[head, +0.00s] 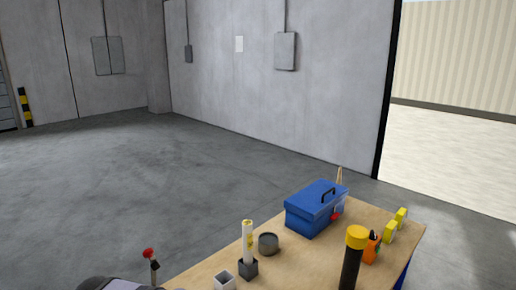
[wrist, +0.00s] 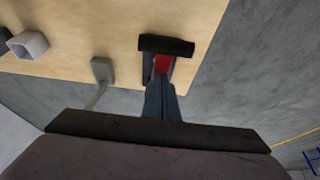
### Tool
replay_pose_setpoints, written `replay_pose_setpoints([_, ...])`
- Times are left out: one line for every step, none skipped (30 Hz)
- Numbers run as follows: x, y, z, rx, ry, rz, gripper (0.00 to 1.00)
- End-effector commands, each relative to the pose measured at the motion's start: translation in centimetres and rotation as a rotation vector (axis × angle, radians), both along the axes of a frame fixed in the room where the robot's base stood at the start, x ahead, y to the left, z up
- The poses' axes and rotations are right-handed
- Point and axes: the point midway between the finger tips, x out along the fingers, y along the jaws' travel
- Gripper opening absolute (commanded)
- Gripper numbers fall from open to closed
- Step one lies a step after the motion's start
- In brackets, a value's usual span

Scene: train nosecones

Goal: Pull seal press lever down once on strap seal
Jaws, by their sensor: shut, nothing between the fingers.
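In the wrist view a press-like piece with a black crossbar (wrist: 166,45) and a red part (wrist: 163,64) sits by the table's edge. I take it for the seal press, but cannot be sure. In the head view a red-knobbed lever (head: 149,253) stands upright on a dark stem at the table's left end. My gripper (wrist: 160,86) is shut and empty, its fingers reaching up the wrist view toward the red part. I cannot tell whether they touch it. The strap seal is not clearly visible; the fingers hide part of the piece.
The wooden table (head: 205,264) carries a square light cup (head: 222,281), a white stick in a dark holder (head: 248,268), a dark round bowl (head: 268,243), a blue toolbox (head: 315,211) and a black-and-yellow flashlight (head: 352,262). A grey bracket (wrist: 102,71) is left of my fingers.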

Motion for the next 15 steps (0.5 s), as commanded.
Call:
replay_pose_setpoints([0.0,-0.1,-0.6,-0.003,0.001,0.000,0.00])
replay_pose_setpoints([0.0,-0.1,-0.7,-0.003,0.001,0.000,0.00])
replay_pose_setpoints([0.0,-0.1,-0.9,-0.003,0.001,0.000,0.00])
replay_pose_setpoints([0.0,-0.1,-1.0,-0.003,0.001,0.000,0.00])
replay_pose_setpoints([0.0,-0.1,-1.2,-0.003,0.001,0.000,0.00])
replay_pose_setpoints([0.0,-0.1,-1.3,-0.003,0.002,0.000,0.00])
replay_pose_setpoints([0.0,-0.1,-1.5,-0.003,0.002,0.000,0.00])
replay_pose_setpoints([0.0,-0.1,-1.6,-0.003,0.002,0.000,0.00])
replay_pose_setpoints([0.0,-0.1,-1.8,-0.003,0.002,0.000,0.00])
replay_pose_setpoints([0.0,-0.1,-1.9,-0.003,0.002,0.000,0.00])
replay_pose_setpoints([0.0,-0.1,-2.1,-0.003,0.002,0.000,0.00])
replay_pose_setpoints([0.0,-0.1,-2.2,-0.003,0.002,0.000,0.00])
replay_pose_setpoints([0.0,-0.1,-2.4,-0.003,0.002,0.000,0.00])
replay_pose_setpoints([0.0,-0.1,-2.5,-0.003,0.002,0.000,0.00])
replay_pose_setpoints([0.0,-0.1,-2.7,-0.003,0.002,0.000,0.00])
